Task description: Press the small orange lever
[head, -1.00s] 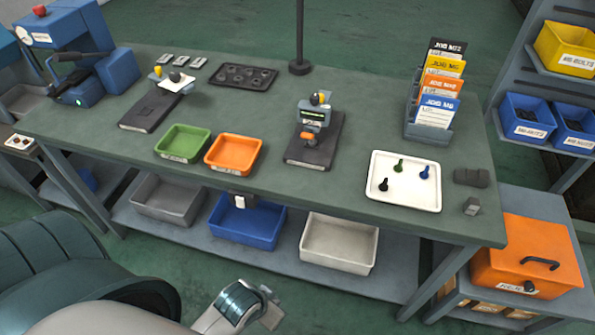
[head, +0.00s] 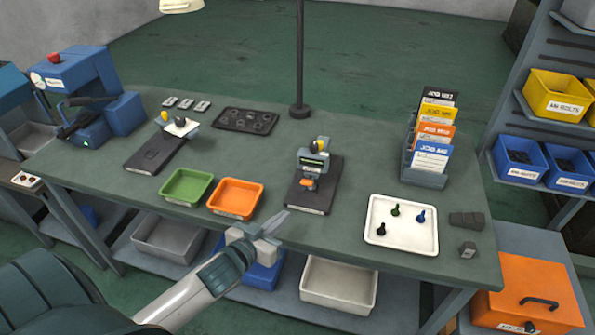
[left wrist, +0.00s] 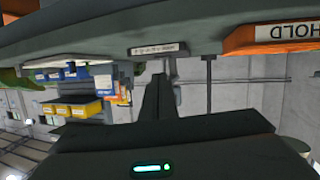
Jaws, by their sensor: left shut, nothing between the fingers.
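The small orange lever (head: 307,184) sticks out at the front of a small grey device (head: 313,163) on a dark base plate, at the middle of the workbench. My right gripper is not in view.
A green tray (head: 186,187) and an orange tray (head: 235,199) stand left of the device. A white tray (head: 402,240) with small pegs lies to the right. A black post (head: 299,60) rises behind. The workbench (head: 345,235) is clear just right of the device.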

